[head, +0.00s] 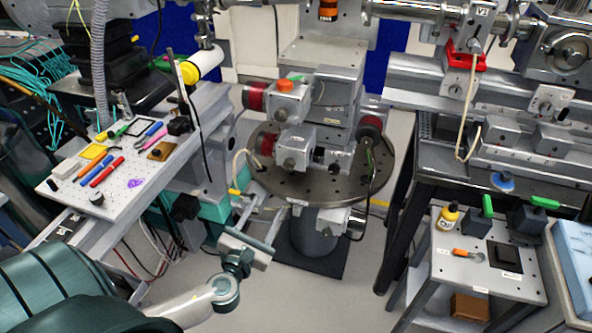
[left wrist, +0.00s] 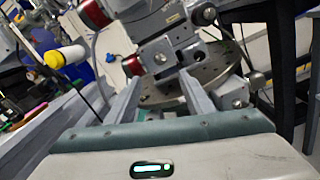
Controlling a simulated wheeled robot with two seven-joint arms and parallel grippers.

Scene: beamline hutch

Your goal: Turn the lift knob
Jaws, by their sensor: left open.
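I cannot tell for sure which knob is the lift knob. A stack of grey stage blocks (head: 325,110) stands on a round perforated plate (head: 300,185) and carries several knobs and red-ringed ends. An orange knob (head: 285,85) sits on top of its left block. My left gripper (head: 264,214) is open and empty, in front of the round plate with its fingers pointing toward the stack. In the left wrist view, the stage stack (left wrist: 155,28) and the plate (left wrist: 222,65) lie beyond the open fingers (left wrist: 160,80), apart from them. My right gripper is not in view.
A bench (head: 130,205) with coloured tools stands at the left. A small table (head: 450,265) with a yellow bottle (head: 447,216) and green-handled items stands at the right. A blue knob (head: 503,181) shows below the rail bench. Cables hang near the plate; grey floor is clear in front.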

